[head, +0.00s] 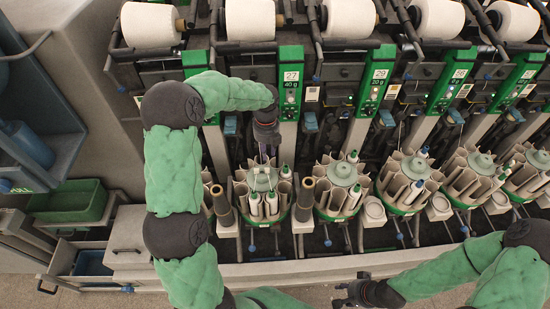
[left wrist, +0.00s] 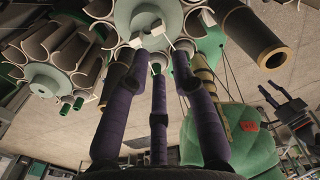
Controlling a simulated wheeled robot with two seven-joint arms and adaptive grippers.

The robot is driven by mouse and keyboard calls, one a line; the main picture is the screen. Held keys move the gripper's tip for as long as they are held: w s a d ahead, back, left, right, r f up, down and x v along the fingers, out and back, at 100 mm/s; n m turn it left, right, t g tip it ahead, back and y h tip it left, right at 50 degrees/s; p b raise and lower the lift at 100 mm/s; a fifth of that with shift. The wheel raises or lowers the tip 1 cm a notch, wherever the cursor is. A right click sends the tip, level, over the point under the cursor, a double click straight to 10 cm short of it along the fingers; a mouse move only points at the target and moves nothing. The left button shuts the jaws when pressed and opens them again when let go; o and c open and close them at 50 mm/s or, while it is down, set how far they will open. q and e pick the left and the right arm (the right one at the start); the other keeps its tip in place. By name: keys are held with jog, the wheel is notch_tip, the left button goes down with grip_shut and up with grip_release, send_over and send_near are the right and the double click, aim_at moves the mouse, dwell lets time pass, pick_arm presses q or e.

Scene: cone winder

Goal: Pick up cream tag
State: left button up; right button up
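My left gripper (head: 262,154) points down over the cream-pocketed magazine below the green panel marked 27. In the left wrist view its dark purple fingers (left wrist: 158,62) reach to the round hub (left wrist: 150,14). Small cream-white pieces (left wrist: 184,46) show at the fingertips. I cannot tell whether one of them is the cream tag, or whether the fingers are closed on anything. Small cream labels also show on the machine front, one beside panel 27 (head: 312,94). My right gripper (head: 352,293) is low, at the bottom edge, away from the machine; its fingers look apart and empty.
More magazines (head: 341,187) with tubes stand in a row to the right. A brown tube (head: 305,194) stands close beside the left gripper's magazine. Yarn cones (head: 250,19) sit along the top. A green bin (head: 68,203) stands at left. Bare floor lies along the front.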

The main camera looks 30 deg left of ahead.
aim_at(267, 169)
pick_arm(q)
notch_tip(267, 169, down, 10)
jog(key=shift+s+a+f+b, duration=0.1)
jog(key=shift+s+f+b, duration=0.05)
jog(key=shift+b, duration=0.7)
jog(key=c, duration=0.4)
